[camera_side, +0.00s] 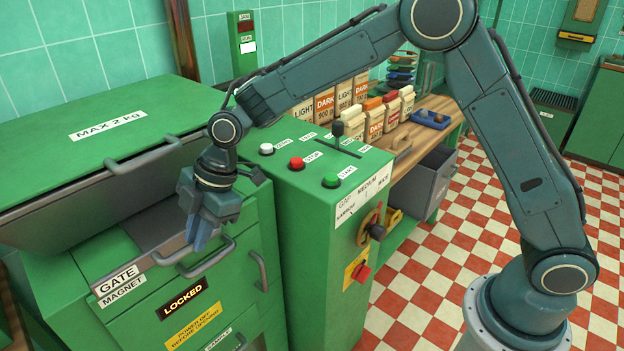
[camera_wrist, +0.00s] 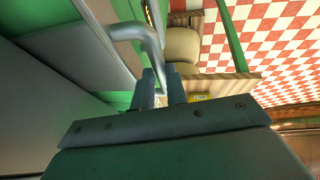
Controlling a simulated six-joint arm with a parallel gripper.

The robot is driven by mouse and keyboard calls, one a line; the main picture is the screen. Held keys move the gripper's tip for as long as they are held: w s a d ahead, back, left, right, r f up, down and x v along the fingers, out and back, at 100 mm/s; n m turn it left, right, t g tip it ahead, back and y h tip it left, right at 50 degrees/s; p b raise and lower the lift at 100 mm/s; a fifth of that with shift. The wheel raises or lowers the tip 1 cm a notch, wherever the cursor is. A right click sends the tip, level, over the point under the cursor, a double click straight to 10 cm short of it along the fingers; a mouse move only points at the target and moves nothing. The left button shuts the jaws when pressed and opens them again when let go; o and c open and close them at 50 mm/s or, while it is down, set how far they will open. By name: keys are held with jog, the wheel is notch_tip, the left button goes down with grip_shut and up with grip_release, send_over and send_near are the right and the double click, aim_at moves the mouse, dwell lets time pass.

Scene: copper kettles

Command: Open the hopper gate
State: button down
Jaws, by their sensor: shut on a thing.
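The hopper gate (camera_side: 118,279) is a grey plate with a white GATE label, low on the front of the green hopper. Its bent grey handle (camera_side: 219,258) sticks out at the front and also shows in the wrist view (camera_wrist: 127,33). My gripper (camera_side: 202,238) points down at this handle. In the wrist view my gripper (camera_wrist: 162,88) has its blue fingers closed around the handle bar. The fingers hide the gripped part. A grey surface (camera_side: 165,222) shows behind the gate's front edge; how far the gate is out is hard to tell.
The hopper lid (camera_side: 75,150), marked MAX 2 kg, is above and behind the gate. A MAGNET drawer and a LOCKED sign (camera_side: 183,298) are below. A green control box (camera_side: 325,190) with buttons and levers stands close on the right. Checkered floor (camera_side: 440,270) lies farther right.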

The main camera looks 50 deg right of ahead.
jog(key=shift+s, duration=0.1)
jog(key=s, duration=0.6)
dwell(0.3)
jog(key=c, duration=1.7)
grip_release()
jog(key=v, duration=1.4)
